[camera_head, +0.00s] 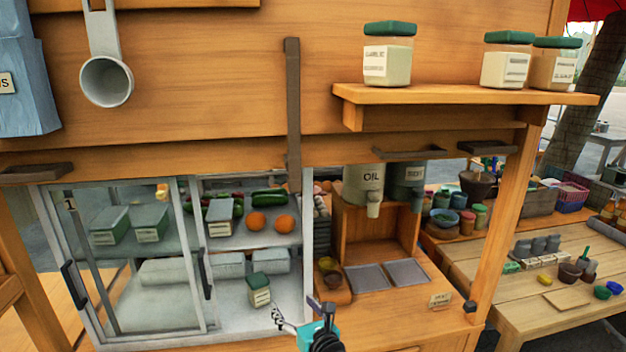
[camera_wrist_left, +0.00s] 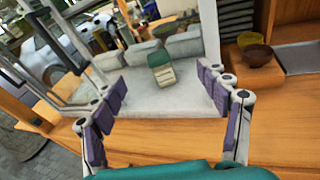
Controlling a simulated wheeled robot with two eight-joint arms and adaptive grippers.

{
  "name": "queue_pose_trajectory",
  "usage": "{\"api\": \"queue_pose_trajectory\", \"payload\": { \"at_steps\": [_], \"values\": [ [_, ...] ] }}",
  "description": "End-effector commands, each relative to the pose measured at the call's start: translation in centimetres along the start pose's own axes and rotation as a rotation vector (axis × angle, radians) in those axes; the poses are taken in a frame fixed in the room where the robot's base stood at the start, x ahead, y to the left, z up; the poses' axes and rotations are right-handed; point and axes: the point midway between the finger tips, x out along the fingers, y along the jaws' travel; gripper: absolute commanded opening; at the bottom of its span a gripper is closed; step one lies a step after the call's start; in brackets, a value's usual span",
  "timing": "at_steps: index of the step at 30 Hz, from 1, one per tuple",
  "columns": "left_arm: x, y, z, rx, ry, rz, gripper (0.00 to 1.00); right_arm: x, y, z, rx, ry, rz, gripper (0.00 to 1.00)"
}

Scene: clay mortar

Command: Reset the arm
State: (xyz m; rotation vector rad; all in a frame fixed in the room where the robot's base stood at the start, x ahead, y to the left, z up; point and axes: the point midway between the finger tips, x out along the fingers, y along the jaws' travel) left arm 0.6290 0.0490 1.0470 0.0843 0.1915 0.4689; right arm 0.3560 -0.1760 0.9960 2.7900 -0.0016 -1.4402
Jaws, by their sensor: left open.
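My left gripper (camera_head: 294,318) is low in the middle of the head view, just in front of the glass-doored cabinet. In the left wrist view its two fingers (camera_wrist_left: 160,100) are spread apart with nothing between them. The jar also shows between and beyond the fingertips in the left wrist view (camera_wrist_left: 162,72). My right gripper is not seen in either view.
The cabinet's glass door (camera_head: 130,265) covers its left side; the right side is open. To the right are an oil dispenser (camera_head: 365,183) and metal trays (camera_head: 385,275). Above, a wooden shelf (camera_head: 460,95) holds green-lidded jars. A cluttered table (camera_head: 560,295) stands at the far right.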

Motion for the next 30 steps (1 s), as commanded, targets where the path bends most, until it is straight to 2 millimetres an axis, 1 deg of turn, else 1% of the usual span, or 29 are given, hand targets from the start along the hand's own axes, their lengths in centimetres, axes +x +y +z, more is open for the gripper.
{"api": "queue_pose_trajectory", "payload": {
  "at_steps": [5, 9, 11, 12, 14, 15, 17, 18, 20, 21, 23, 24, 26, 27, 29, 30],
  "values": [
    [0.1, 0.8, 4.9, 0.159, -0.129, -0.069, 0.75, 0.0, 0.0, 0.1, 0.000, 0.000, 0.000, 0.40],
    [-0.6, 1.4, 9.6, 0.374, -0.277, -0.139, 0.75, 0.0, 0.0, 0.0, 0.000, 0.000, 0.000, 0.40],
    [-1.2, 1.7, 11.5, 0.494, -0.348, -0.170, 0.75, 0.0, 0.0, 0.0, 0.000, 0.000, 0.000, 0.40],
    [-1.8, 1.8, 12.8, 0.591, -0.402, -0.193, 0.75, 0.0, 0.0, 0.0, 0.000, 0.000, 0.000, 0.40],
    [-3.0, 2.1, 14.3, 0.765, -0.488, -0.230, 0.75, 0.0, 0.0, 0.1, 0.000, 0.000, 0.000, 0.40],
    [-4.0, 2.2, 15.0, 0.904, -0.549, -0.257, 0.75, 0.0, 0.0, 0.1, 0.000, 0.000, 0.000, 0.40],
    [-5.6, 2.6, 15.1, 1.142, -0.639, -0.301, 0.75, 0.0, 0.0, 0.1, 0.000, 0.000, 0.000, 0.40],
    [-6.8, 2.9, 14.4, 1.311, -0.693, -0.334, 0.75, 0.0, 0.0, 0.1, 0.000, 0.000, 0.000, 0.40],
    [-8.4, 3.8, 12.5, 1.567, -0.758, -0.388, 0.75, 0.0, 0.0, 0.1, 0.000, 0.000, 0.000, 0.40],
    [-9.4, 4.6, 10.7, 1.739, -0.792, -0.430, 0.75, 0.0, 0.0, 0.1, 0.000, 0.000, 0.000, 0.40],
    [-10.8, 6.4, 7.2, 1.995, -0.828, -0.508, 0.75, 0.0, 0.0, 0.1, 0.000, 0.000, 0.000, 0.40],
    [-11.6, 8.1, 4.6, 2.165, -0.840, -0.570, 0.75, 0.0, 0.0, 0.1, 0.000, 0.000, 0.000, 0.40],
    [-12.7, 10.7, 0.8, 2.382, -0.843, -0.671, 0.75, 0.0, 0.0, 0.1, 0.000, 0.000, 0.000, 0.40],
    [-13.3, 12.5, -1.4, 2.501, -0.837, -0.740, 0.75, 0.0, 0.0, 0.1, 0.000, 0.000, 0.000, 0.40],
    [-14.2, 15.2, -4.3, 2.650, -0.822, -0.843, 0.75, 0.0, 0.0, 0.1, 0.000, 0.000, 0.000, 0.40],
    [-14.8, 16.9, -5.9, 2.730, -0.808, -0.909, 0.75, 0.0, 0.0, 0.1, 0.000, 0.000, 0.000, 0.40]
  ]
}}
